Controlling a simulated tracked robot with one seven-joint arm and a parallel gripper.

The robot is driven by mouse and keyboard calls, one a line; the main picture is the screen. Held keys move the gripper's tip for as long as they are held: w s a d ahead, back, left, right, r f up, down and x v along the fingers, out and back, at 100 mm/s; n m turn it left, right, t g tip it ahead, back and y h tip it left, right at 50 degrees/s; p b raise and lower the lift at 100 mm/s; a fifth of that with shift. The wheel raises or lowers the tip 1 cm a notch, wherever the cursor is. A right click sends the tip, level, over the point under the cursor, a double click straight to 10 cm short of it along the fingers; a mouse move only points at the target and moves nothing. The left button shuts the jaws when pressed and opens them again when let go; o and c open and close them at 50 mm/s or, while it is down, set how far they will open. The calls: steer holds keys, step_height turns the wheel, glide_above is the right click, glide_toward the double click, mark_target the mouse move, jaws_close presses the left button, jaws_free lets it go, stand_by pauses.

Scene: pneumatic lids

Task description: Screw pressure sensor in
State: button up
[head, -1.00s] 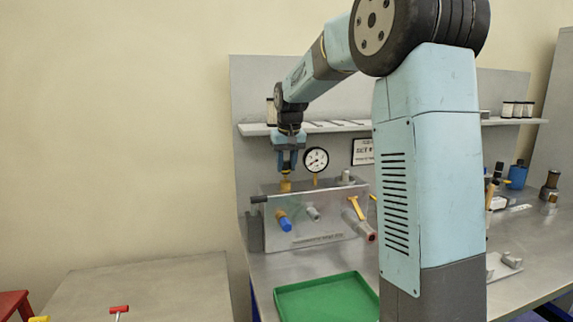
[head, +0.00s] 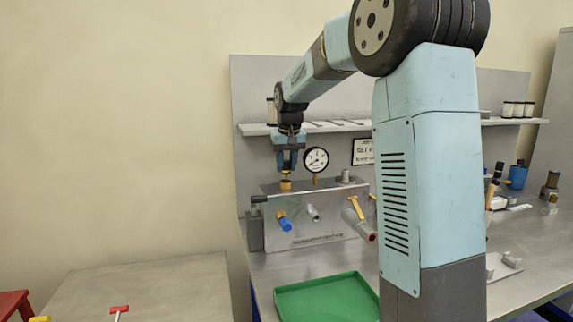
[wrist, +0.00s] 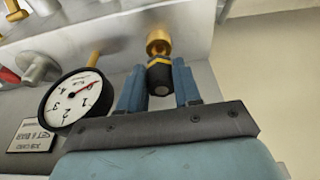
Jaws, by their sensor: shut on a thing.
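The pressure sensor (wrist: 160,80), a dark cylinder with a yellow band, is between the blue fingers of my gripper (wrist: 159,68) in the wrist view. My gripper is shut on it. A brass fitting (wrist: 158,43) lies in line with the sensor's far end. I cannot tell how far the sensor sits in it. In the head view my gripper (head: 287,167) points down over the brass fitting (head: 286,185) on top of the grey manifold box (head: 325,187). The fingers hide most of the sensor there.
A pressure gauge (head: 316,160) stands just right of my gripper, close to it. A blue-capped fitting (head: 284,222), a yellow-handled valve (head: 355,208) and a red-ended fitting (head: 362,227) stick out in front. A green tray (head: 325,300) lies below on the bench.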

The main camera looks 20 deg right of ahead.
steer(key=shift+s+x, duration=0.25)
steer(key=shift+x, duration=0.75)
steer(key=shift+f, duration=0.1)
steer(key=m, duration=0.3)
steer(key=shift+a+h, duration=0.2)
steer(key=shift+h, duration=0.2)
steer(key=m, duration=0.4)
steer(key=shift+w+a+g+h, duration=0.1)
steer(key=shift+g+h, duration=0.2)
steer(key=shift+h, duration=0.1)
steer(key=shift+m, duration=0.5)
steer(key=m, duration=0.2)
steer(key=m+g+h, duration=0.1)
steer(key=m, duration=0.2)
steer(key=shift+w+a+m, duration=0.1)
steer(key=shift+w+m, duration=0.1)
steer(key=shift+m, duration=0.1)
steer(key=shift+m+g, duration=0.4)
steer(key=shift+m, duration=0.8)
